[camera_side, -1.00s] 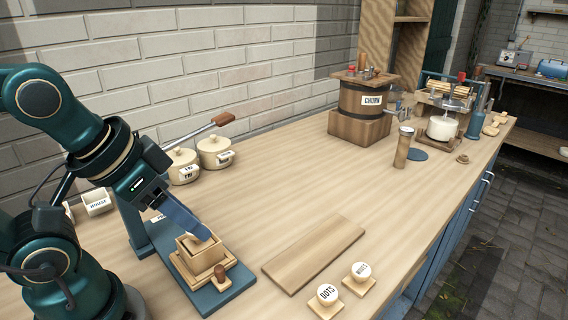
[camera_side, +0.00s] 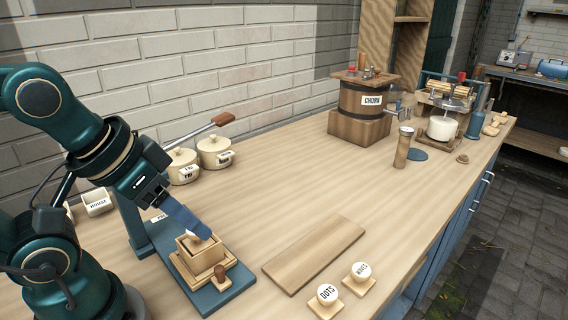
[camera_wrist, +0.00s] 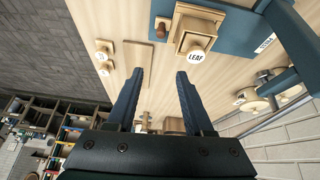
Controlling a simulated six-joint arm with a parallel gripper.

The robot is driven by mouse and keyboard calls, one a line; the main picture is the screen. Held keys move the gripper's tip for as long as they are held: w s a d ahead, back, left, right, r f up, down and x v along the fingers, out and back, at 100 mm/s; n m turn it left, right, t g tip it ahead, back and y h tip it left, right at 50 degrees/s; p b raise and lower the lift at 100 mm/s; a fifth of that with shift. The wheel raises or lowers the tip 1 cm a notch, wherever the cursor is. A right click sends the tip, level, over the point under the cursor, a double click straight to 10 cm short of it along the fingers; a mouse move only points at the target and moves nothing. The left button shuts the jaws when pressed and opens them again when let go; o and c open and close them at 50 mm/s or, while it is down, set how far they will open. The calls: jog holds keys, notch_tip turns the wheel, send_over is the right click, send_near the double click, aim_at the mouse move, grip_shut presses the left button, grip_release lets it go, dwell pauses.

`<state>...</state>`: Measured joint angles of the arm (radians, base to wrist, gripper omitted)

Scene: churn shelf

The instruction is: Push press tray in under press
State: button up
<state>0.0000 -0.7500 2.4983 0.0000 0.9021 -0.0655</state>
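The press tray (camera_side: 219,268) is a square pale-wood piece with an open-topped wooden box on it. It sits on the blue press base (camera_side: 238,283), near the base's front end, with a brown knob beside it. The blue press upright (camera_side: 130,222) stands at the base's back left, partly behind my arm. My gripper (camera_wrist: 158,72) is open and empty, its two blue fingers well apart in the wrist view. In the side view the fingers slope down over the box; I cannot tell whether they touch it. A round LEAF label (camera_wrist: 196,56) shows at the box.
A flat wooden board (camera_side: 315,252) lies right of the press, with DOTS (camera_side: 327,294) and WAVES (camera_side: 361,271) stamps in front. Lidded pots (camera_side: 214,152) stand behind by the wall. The churn (camera_side: 361,108) is farther back. The middle counter is clear.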

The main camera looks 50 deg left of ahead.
jog(key=n, duration=0.1)
jog(key=n+g, duration=0.5)
jog(key=n, duration=0.2)
send_over(219, 267)
notch_tip(219, 267, down, 5)
jog(key=shift+r, duration=0.1)
jog(key=shift+f+g, duration=0.3)
jog(key=shift+f, duration=3)
grip_shut()
